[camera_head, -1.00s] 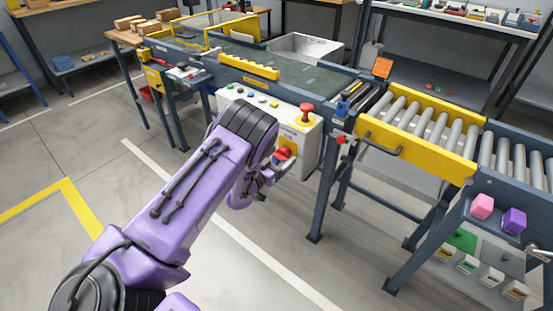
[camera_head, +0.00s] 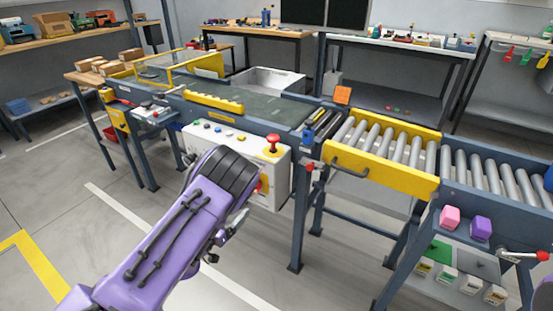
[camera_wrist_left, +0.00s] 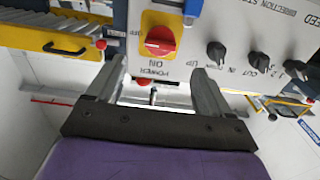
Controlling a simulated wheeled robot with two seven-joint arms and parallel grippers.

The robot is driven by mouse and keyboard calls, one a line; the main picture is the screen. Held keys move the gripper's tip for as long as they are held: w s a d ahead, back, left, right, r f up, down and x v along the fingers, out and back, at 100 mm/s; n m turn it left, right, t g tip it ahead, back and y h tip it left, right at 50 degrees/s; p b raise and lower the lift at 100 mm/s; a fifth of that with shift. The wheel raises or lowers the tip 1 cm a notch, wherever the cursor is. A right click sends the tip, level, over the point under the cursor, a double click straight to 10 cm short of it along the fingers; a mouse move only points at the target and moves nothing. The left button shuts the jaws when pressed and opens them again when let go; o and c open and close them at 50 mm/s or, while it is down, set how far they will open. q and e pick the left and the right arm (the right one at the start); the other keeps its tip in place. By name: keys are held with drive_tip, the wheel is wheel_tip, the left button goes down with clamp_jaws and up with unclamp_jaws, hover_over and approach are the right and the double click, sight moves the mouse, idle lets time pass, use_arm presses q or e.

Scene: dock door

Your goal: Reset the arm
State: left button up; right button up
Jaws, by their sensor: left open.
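My purple left arm reaches in from the bottom left of the head view. Its gripper (camera_head: 238,222) is partly hidden by the wrist and sits just in front of the white control box (camera_head: 272,163). In the left wrist view the two grey fingers (camera_wrist_left: 160,82) are apart with nothing between them. Beyond the fingertips is a red rotary switch (camera_wrist_left: 160,41) on a yellow plate, apart from the fingers. In the head view the switch (camera_head: 262,184) is mostly hidden behind the arm. My right gripper is not in view.
The box hangs under a belt conveyor (camera_head: 255,118), with a red mushroom button (camera_head: 272,144) on top. A yellow-sided roller gate (camera_head: 375,163) with a handle is to the right.

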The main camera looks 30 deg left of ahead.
use_arm(q)
drive_tip(key=s+f+n+g+y+p, duration=0.35)
drive_tip(key=s+f+g, duration=0.35)
drive_tip(key=s+f, duration=0.25)
drive_tip(key=s+d+n+g+p, duration=0.2)
drive_tip(key=s+d+g, duration=0.1)
drive_tip(key=s, duration=0.6)
drive_tip(key=s+d+n+g+y+p, duration=0.1)
drive_tip(key=s+d+n+g+p, duration=0.1)
drive_tip(key=s, duration=0.8)
drive_tip(key=d+g+p, duration=0.1)
drive_tip(key=d+g, duration=0.1)
drive_tip(key=shift+s+d+f+g, duration=0.15)
drive_tip(key=shift+d+f+g, duration=0.1)
drive_tip(key=shift+g, duration=0.15)
